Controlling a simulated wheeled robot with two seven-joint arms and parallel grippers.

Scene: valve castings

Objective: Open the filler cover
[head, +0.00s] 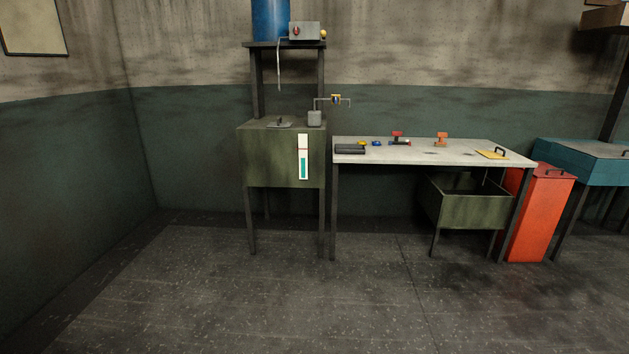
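A small dark flat cover with a handle (279,124), which looks like the filler cover, lies on top of the olive-green tank (262,158) left of the workbench. It appears to lie flat on the tank top. It is small in the head view, so its hinge or catch cannot be made out. Neither of my grippers is in view.
A shelf (262,44) carries a blue drum (270,20) above. A workbench (400,152), green basin (470,211) and red bin (541,215) stand right. The floor in front is clear.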

